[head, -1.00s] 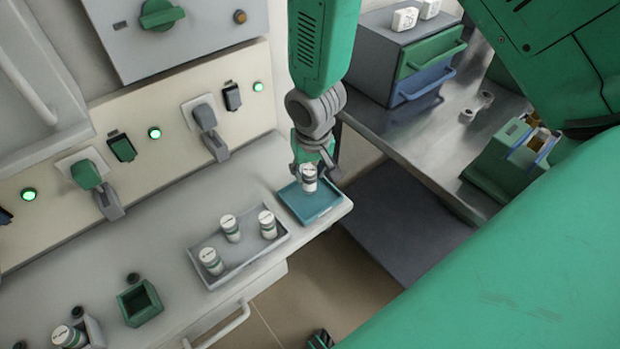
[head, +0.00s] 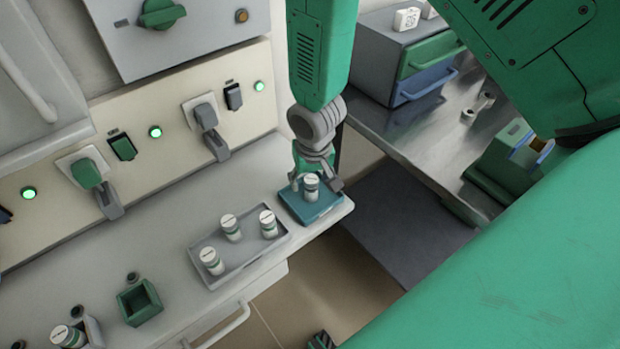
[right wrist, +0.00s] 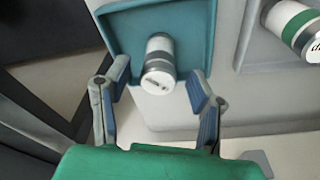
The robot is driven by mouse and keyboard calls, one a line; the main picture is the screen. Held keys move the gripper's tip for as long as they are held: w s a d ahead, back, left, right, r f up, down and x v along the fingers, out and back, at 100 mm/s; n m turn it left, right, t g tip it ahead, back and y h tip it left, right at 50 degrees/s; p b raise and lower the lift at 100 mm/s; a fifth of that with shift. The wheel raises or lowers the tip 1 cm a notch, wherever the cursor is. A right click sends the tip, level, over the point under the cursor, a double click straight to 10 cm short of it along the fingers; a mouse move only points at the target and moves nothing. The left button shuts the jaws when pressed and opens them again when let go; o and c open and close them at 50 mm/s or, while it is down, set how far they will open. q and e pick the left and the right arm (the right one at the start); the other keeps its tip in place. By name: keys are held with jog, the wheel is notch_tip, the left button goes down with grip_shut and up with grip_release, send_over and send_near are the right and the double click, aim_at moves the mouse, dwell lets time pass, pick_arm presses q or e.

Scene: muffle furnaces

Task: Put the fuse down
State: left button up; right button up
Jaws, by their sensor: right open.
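The fuse (head: 311,187), a white cylinder with grey bands, stands upright on the small blue-teal tray (head: 318,212) at the right end of the bench. My right gripper (head: 315,184) is at the fuse with its fingers apart. In the right wrist view the fuse (right wrist: 159,66) is in the teal tray (right wrist: 119,30), between the open fingers of my right gripper (right wrist: 158,92), with a gap on each side. My left gripper is not identifiable in the head view.
A grey tray (head: 203,248) with several similar fuses stands left of the teal tray. A green open box (head: 139,303) and another fuse (head: 68,336) are further left. A metal table (head: 395,128) with a drawer unit (head: 375,62) is at the right, beyond a gap.

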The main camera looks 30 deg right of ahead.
notch_tip(320, 180, up, 12)
jog(key=s+p, duration=0.2)
jog(key=s+d+f+n+g, duration=0.1)
jog(key=s+f+n, duration=0.3)
jog(key=s+f, duration=1.4)
jog(key=s, duration=0.2)
jog(key=shift+s+f, duration=0.3)
jog(key=shift+s, duration=0.05)
